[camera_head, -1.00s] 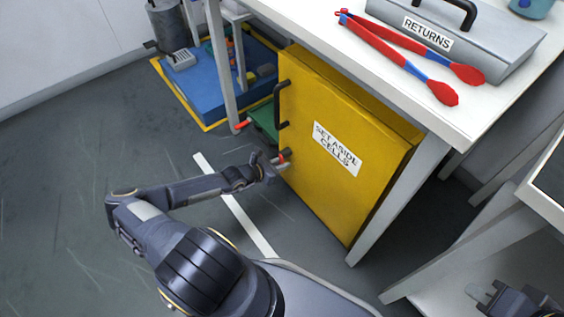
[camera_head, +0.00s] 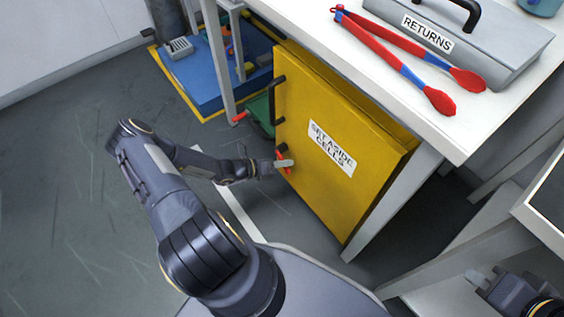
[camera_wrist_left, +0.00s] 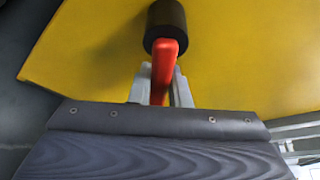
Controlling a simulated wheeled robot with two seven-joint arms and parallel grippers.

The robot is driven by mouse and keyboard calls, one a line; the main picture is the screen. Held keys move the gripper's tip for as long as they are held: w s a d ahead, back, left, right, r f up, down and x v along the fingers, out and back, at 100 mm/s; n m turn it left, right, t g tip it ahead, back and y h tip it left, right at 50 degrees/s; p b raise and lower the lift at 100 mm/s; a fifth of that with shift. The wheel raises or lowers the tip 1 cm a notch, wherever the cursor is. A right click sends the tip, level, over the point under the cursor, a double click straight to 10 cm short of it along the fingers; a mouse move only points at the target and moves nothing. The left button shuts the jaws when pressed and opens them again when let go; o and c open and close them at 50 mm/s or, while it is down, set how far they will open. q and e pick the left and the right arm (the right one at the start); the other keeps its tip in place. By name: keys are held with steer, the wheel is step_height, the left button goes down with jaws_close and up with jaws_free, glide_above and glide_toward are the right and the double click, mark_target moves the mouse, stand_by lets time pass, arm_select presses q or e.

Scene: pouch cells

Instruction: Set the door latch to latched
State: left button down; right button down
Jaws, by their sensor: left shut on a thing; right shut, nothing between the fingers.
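The yellow cabinet door (camera_head: 325,195), labelled "SET ASIDE CELLS", stands under the white table. A black handle (camera_head: 279,101) is on its left side. The red door latch (camera_head: 283,156) is below the handle, near the door's left edge. In the left wrist view the red latch lever (camera_wrist_left: 166,58) comes from a black round hub (camera_wrist_left: 166,22) on the yellow door and runs down between the fingers. My left gripper (camera_head: 284,164) is shut on the latch lever; the wrist view shows its grey fingertips (camera_wrist_left: 161,92) on either side. My right gripper (camera_head: 486,281) is at the lower right, away from the cabinet.
The white tabletop (camera_head: 400,120) above holds red-and-blue tongs (camera_head: 400,65) and a grey "RETURNS" box (camera_head: 470,40). A table leg (camera_head: 219,75) stands left of the cabinet, near a blue platform (camera_head: 190,75) with yellow edging. Open floor (camera_head: 60,200) lies to the left.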

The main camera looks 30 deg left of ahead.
mark_target(297, 159)
arm_select(q)
steer(key=n+h, duration=0.1)
steer(key=d+r+n+h, duration=0.1)
steer(key=n, duration=0.1)
steer(key=shift+s+r+t+b, duration=0.1)
steer(key=shift+r+t+b, duration=0.2)
steer(key=shift+b, duration=0.1)
steer(key=shift+r+n+h, duration=0.2)
steer(key=shift+r+n, duration=0.1)
steer(key=shift+n, duration=0.45)
steer(key=shift+r+n+h, duration=0.2)
steer(key=shift+r+n, duration=0.1)
steer(key=shift+n, duration=0.45)
steer(key=shift+t, duration=0.3)
steer(key=c, duration=1.4)
jaws_free()
steer(key=shift+o, duration=0.2)
steer(key=shift+s, duration=0.1)
steer(key=p+v, duration=0.1)
steer(key=v, duration=0.6)
steer(key=shift+s+a, duration=0.25)
steer(key=shift+a, duration=0.05)
